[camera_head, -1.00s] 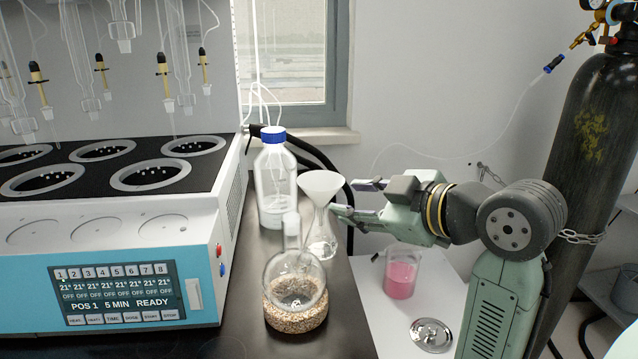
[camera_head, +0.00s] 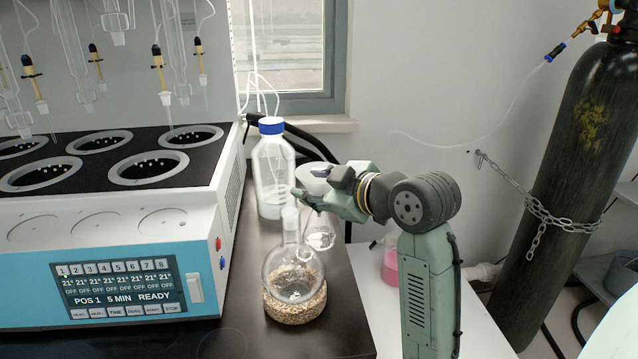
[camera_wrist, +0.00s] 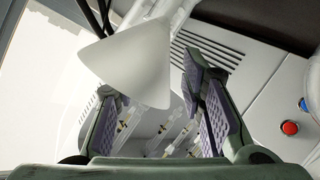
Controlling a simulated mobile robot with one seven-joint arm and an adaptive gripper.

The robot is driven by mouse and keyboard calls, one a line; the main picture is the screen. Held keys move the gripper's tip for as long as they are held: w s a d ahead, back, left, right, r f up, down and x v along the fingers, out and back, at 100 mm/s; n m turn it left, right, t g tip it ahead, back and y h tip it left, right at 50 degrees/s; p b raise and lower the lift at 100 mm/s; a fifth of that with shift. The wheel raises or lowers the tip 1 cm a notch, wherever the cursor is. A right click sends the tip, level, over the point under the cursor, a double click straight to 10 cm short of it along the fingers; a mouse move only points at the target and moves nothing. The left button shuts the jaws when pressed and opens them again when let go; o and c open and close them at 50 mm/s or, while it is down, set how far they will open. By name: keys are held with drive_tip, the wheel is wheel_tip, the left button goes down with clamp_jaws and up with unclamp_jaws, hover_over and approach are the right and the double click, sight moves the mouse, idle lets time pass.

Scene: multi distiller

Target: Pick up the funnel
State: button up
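The white funnel (camera_head: 313,178) sits in the mouth of a clear glass flask (camera_head: 320,235) on the dark bench, behind the round flask. My gripper (camera_head: 318,190) is at the funnel from the right and hides part of its cone and stem. In the wrist view the funnel (camera_wrist: 132,62) shows its wide white cone just beyond my fingers. The purple-padded fingers are spread apart, with a gap between them. I cannot tell whether either finger touches the funnel.
A round flask (camera_head: 292,270) on a cork ring (camera_head: 295,305) stands just in front. A blue-capped bottle (camera_head: 272,175) stands close behind left. The distiller (camera_head: 110,260) fills the left side. A beaker of pink liquid (camera_head: 389,265) is partly behind my arm. A gas cylinder (camera_head: 550,190) stands right.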

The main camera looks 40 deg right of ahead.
drive_tip(key=shift+w, duration=0.1)
drive_tip(key=shift+c, duration=0.2)
clamp_jaws()
idle(0.4)
